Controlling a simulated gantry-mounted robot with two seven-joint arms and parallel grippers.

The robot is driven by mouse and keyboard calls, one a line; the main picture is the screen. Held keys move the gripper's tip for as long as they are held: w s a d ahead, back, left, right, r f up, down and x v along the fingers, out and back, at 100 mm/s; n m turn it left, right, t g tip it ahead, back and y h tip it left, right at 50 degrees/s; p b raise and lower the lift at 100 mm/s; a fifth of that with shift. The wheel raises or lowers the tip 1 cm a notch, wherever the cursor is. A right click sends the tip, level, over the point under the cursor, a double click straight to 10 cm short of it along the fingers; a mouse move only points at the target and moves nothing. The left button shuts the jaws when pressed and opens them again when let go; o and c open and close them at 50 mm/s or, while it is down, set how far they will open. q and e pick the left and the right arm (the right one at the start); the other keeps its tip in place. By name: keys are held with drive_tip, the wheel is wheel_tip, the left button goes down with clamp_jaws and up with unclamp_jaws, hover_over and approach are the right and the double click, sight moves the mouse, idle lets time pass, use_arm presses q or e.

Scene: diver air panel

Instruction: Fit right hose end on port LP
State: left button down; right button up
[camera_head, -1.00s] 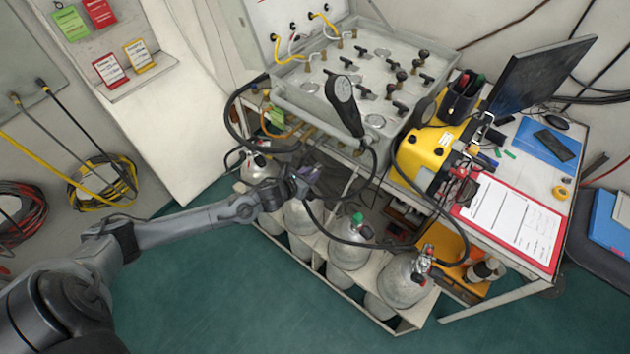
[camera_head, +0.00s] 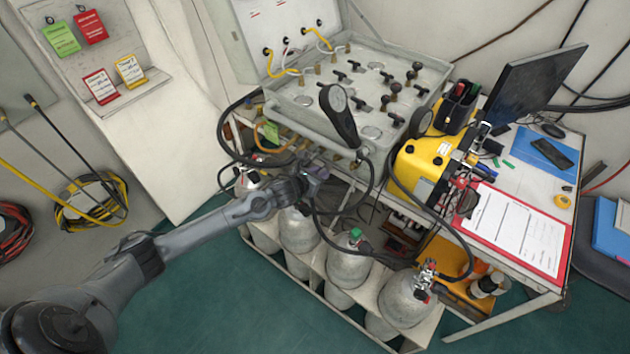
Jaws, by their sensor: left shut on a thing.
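The air panel (camera_head: 300,101) is a pale grey sloped console with valves and gauges on top and brass fittings (camera_head: 362,153) under its front edge. I cannot read which fitting is port LP. My left gripper (camera_head: 318,169) is just below that front edge, shut on what looks like a dark hose end, mostly hidden by the fingers. A dark hose (camera_head: 318,222) runs down from near the gripper toward the cylinders. Whether the hose end touches a fitting is too small to tell. My right gripper is not in view.
Several grey gas cylinders (camera_head: 348,262) stand in a white rack below the panel. A black gauge (camera_head: 338,114) stands up at the panel's front. A yellow case (camera_head: 421,160), a red clipboard (camera_head: 513,230) and a monitor (camera_head: 535,84) are to the right. Green floor (camera_head: 225,290) is free in front.

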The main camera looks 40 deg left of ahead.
sight(325, 168)
use_arm(q)
drive_tip(key=shift+w, duration=0.55)
drive_tip(key=shift+w+b, duration=0.2)
drive_tip(key=shift+b, duration=0.1)
drive_tip(key=shift+w+b, duration=0.35)
drive_tip(key=shift+w, duration=0.15)
drive_tip(key=shift+w+b, duration=0.3)
drive_tip(key=shift+w, duration=0.1)
drive_tip(key=shift+a+f, duration=0.1)
drive_tip(key=shift+a, duration=0.05)
idle(0.5)
idle(0.5)
